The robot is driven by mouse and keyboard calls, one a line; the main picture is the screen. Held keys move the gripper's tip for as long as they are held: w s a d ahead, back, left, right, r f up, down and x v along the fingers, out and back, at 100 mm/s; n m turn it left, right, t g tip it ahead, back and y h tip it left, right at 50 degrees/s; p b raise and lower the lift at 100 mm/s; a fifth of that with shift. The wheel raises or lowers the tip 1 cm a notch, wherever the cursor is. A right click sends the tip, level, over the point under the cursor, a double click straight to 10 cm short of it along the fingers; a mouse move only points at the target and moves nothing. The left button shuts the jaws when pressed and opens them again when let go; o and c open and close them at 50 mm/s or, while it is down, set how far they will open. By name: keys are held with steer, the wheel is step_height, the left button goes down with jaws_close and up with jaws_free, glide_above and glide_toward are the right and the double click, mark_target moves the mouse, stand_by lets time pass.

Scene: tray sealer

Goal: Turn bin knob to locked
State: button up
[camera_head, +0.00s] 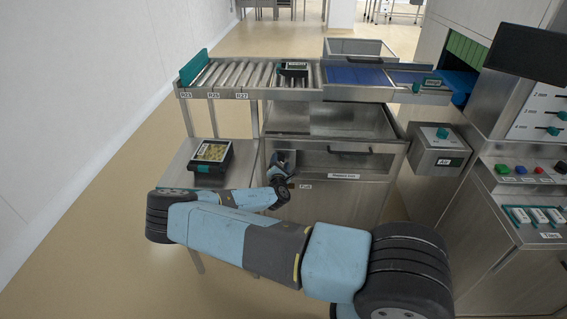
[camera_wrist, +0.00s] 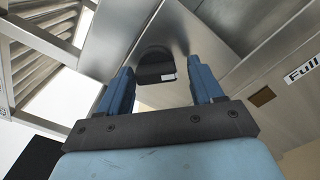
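A dark rounded piece with a small white label, which looks like the bin knob (camera_wrist: 156,64), sits on a steel face in the wrist view. It shows ahead of and between the fingers of my gripper (camera_wrist: 161,82). The blue fingers stand apart with nothing held between them, and the knob appears beyond their tips. In the head view my gripper (camera_head: 284,163) is at the left front of the steel bin cabinet (camera_head: 340,200). My arm and gripper hide that spot there, so the knob's setting cannot be told.
The bin front has a black handle (camera_head: 350,152). A "Full" label (camera_wrist: 301,73) is at right in the wrist view. A roller conveyor (camera_head: 225,80) runs above. A black tray (camera_head: 211,160) lies on the side shelf. A control box (camera_head: 438,150) stands right.

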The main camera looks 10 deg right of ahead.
steer(key=shift+o, duration=0.6)
steer(key=shift+r, duration=0.15)
steer(key=v, duration=1.3)
steer(key=shift+s, duration=0.35)
